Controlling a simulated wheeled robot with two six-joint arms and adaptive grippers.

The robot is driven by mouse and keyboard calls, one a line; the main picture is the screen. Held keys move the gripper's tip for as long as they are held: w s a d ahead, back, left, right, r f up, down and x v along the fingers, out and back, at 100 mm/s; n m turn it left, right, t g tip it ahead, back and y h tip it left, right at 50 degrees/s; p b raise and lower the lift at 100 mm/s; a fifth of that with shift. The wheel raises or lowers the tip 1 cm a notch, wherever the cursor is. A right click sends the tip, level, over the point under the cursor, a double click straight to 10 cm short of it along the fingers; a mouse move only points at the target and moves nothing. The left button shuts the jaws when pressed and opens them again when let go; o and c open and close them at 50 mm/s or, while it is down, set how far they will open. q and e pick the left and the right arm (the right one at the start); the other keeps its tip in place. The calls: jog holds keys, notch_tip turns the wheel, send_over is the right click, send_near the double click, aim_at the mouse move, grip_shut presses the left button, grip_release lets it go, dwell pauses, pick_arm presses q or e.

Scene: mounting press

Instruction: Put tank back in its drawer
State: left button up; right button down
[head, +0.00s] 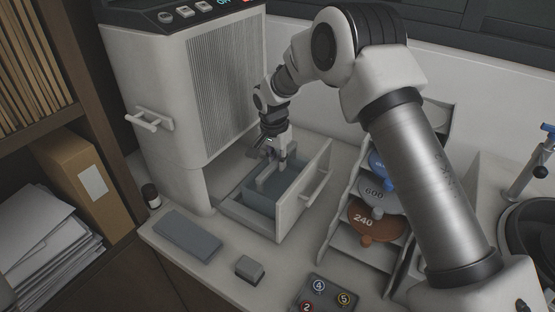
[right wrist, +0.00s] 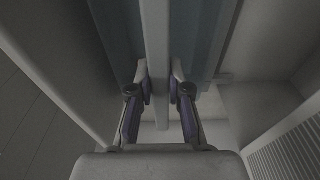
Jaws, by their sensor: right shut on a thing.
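The grey-blue tank (head: 262,200) is in the open drawer (head: 250,225) at the base of the white machine. Its rim looks close to level with the drawer walls; I cannot tell whether it rests on the drawer's bottom. My right gripper (head: 274,158) comes down from above and is shut on the tank's pale handle bar. In the right wrist view, the fingers (right wrist: 161,92) press on both sides of the bar (right wrist: 157,45), with the tank's bluish body (right wrist: 205,35) beyond. My left gripper is in neither view.
The white machine (head: 185,85) stands behind the drawer. A tiered rack with coloured discs (head: 375,215) stands close right of the drawer front. A grey flat pad (head: 187,234), small grey block (head: 249,268), dark bottle (head: 151,196) and numbered tray (head: 330,293) lie around.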

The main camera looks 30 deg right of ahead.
jog(key=c, duration=1.1)
grip_release()
jog(key=shift+f, duration=0.1)
jog(key=r, duration=0.4)
jog(key=r+b, duration=0.1)
jog(key=r, duration=0.3)
jog(key=a+r+b, duration=0.1)
jog(key=r, duration=0.3)
jog(key=shift+s+a+r, duration=0.1)
jog(key=shift+s, duration=0.25)
